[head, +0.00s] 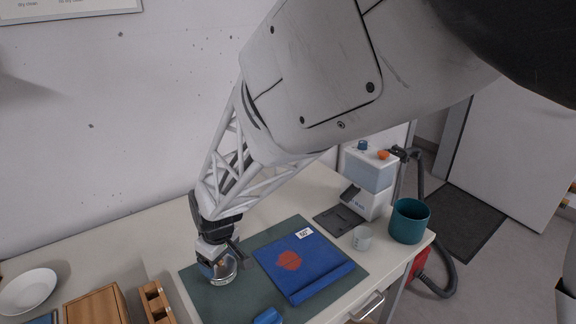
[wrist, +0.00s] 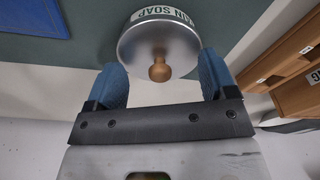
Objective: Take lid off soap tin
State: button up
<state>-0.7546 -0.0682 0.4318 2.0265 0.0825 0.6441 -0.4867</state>
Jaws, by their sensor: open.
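The soap tin (head: 220,268) is a round silver tin standing on the dark green mat (head: 230,297), partly hidden by my gripper in the head view. In the wrist view its metal lid (wrist: 136,50) has a round wooden knob (wrist: 159,71) and the tin carries a label ending in "AIN SOAP". My gripper (wrist: 163,82) is open, with a blue fingertip pad on each side of the knob. The knob lies between the pads, with a gap on both sides. In the head view my gripper (head: 222,258) is right at the tin.
A blue folded item (head: 318,272) with an orange patch lies on the mat to the right. Wooden boxes (head: 95,306) and a white bowl (head: 28,290) are at the left. A white cup (head: 362,238), a teal pot (head: 409,221) and a white dispenser (head: 369,180) stand farther right.

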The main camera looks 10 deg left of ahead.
jog(key=shift+f, duration=0.2)
dwell(0.4)
jog(key=shift+f, duration=0.1)
grip_shut()
